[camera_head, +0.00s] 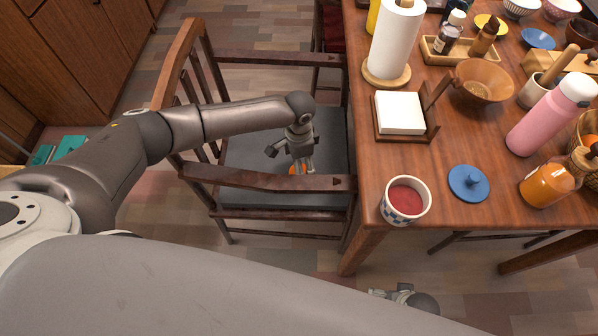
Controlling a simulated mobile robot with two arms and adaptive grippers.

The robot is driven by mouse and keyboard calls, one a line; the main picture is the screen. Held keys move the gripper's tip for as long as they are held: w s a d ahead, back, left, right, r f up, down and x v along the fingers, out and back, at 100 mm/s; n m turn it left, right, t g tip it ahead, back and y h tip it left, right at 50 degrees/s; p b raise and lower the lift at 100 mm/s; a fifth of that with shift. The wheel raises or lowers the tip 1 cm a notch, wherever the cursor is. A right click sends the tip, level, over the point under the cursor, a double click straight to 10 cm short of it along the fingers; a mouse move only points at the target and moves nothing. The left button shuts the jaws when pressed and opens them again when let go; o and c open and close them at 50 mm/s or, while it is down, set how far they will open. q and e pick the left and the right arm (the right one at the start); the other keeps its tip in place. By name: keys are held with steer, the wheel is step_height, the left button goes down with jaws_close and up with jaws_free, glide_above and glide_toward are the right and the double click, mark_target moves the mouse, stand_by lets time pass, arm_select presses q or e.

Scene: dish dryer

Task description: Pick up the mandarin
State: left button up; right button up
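The mandarin (298,169) is a small orange patch on the dark grey seat of the wooden chair, mostly hidden by my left gripper. My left gripper (291,160) reaches down over the seat with its fingers spread, right above and beside the mandarin. I cannot tell whether a finger touches it. Part of my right gripper (388,293) shows low in the picture, below the table's front edge, largely hidden by my own arm. I cannot tell how its fingers stand.
The chair's armrests (265,181) and wooden back (178,62) surround my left gripper. The table (455,222) on the right holds a cup of red liquid (405,200), a blue lid (468,183), a napkin holder (401,114), a paper roll (396,42) and a pink bottle (550,115).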

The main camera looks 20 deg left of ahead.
arm_select(q)
step_height(320, 180, down, 4)
steer(key=shift+w+d+r+b, duration=0.1)
steer(key=shift+w+b, duration=0.05)
steer(key=shift+b, duration=0.45)
steer(key=shift+f, duration=0.45)
arm_select(e)
steer(key=r, duration=0.1)
steer(key=w+r, duration=0.1)
steer(key=r, duration=0.1)
steer(key=w+r, duration=0.1)
steer(key=r, duration=0.1)
steer(key=shift+a+r, duration=0.1)
arm_select(q)
steer(key=c, duration=1.1)
steer(key=shift+r, duration=0.1)
